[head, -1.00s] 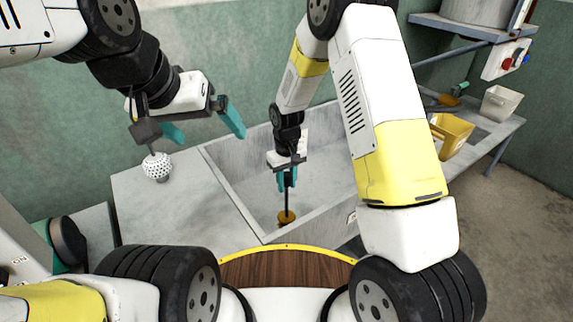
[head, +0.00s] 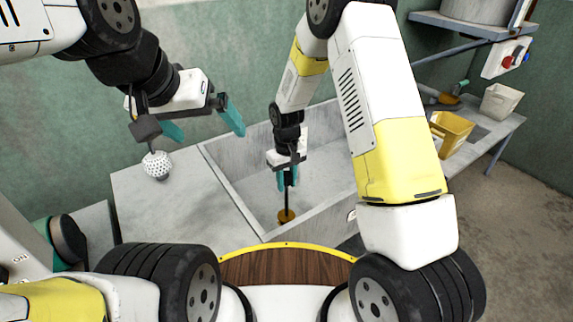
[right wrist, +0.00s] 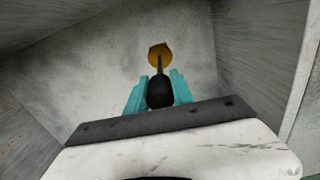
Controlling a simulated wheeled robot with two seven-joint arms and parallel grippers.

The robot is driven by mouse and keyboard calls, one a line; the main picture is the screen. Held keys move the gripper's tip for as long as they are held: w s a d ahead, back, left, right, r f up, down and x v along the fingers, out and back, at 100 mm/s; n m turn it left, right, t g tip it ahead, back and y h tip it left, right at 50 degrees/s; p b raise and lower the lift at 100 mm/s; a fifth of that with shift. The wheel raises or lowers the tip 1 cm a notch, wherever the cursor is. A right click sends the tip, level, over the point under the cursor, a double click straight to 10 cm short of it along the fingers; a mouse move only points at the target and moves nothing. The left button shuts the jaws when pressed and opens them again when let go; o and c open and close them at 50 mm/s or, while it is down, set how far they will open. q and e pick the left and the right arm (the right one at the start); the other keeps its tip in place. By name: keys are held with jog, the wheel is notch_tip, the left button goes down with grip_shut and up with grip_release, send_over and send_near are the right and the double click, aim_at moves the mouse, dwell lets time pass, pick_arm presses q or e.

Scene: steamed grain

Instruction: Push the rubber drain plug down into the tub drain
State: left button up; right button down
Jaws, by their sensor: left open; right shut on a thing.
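My right gripper (head: 287,178) is inside the grey tub (head: 235,185), shut on the upright dark handle (head: 287,198) of the plug. In the right wrist view the handle's rounded black top (right wrist: 160,91) sits between the teal fingers. A round orange-yellow piece (head: 286,216) is at the handle's lower end, near the tub floor; it also shows in the right wrist view (right wrist: 160,54). I cannot tell the drain opening apart from this piece, nor how deep it sits. My left gripper (head: 204,124) is open and empty above the counter left of the tub.
A yellow bin (head: 452,134) and a pale bin (head: 500,102) stand to the right of the tub. A shelf (head: 470,27) and a switch box (head: 506,58) are on the wall.

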aim_at(286, 173)
jog(key=shift+f, duration=0.45)
dwell(0.5)
jog(key=shift+f, duration=1.6)
jog(key=c, duration=1)
grip_release()
jog(key=shift+r, duration=3.85)
jog(key=shift+r, duration=0.1)
